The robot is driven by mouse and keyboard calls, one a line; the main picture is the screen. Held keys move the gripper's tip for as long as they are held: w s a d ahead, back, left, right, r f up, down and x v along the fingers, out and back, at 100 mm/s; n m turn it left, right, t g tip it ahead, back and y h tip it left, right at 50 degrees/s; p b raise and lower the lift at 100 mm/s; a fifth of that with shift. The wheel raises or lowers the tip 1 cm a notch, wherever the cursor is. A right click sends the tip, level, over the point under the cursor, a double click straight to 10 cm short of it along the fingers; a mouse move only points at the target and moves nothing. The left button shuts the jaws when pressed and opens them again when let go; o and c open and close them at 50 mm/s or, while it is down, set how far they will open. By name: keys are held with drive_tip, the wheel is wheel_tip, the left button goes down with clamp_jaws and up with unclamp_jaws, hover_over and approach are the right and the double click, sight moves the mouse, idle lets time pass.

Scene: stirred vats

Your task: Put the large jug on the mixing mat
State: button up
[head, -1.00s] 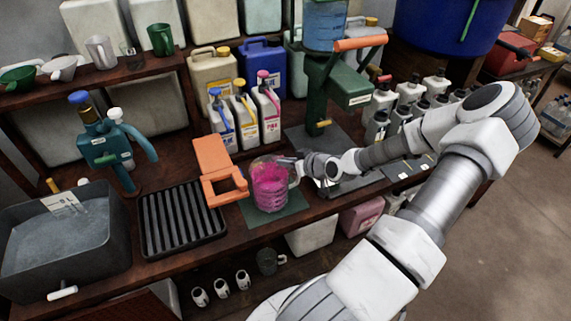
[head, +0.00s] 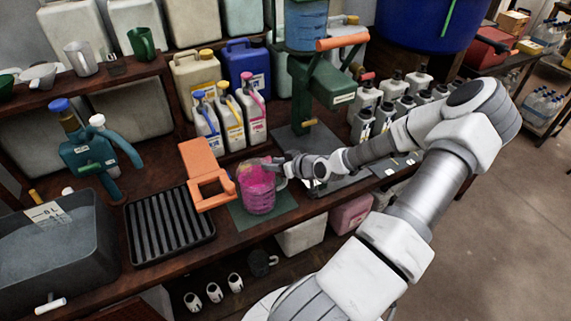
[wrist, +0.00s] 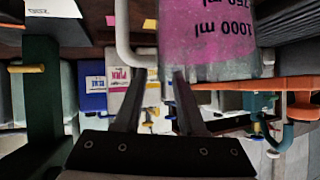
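The large jug (head: 259,196) is clear, with pink contents, and stands upright on the green mat (head: 283,204) at the front of the bench. In the wrist view, its wall (wrist: 210,35) shows upside-down volume marks, including 1000 ml, and its pale handle (wrist: 122,35) curves down near my fingertips. My gripper (head: 272,164) is at the jug's upper right side. In the wrist view, the two fingers of my gripper (wrist: 160,75) are apart, with a gap between them. The exact contact with the handle is hard to make out.
An orange stand (head: 207,172) is close on the jug's left, beside a black ribbed rack (head: 168,225) and a grey basin (head: 62,245). Several small jugs (head: 228,117) stand behind. A green dispenser (head: 300,90) stands behind to the right.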

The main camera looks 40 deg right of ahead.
drive_tip(key=p+v, duration=0.2)
drive_tip(key=v, duration=0.9)
drive_tip(key=shift+p, duration=0.4)
drive_tip(key=shift+s, duration=0.15)
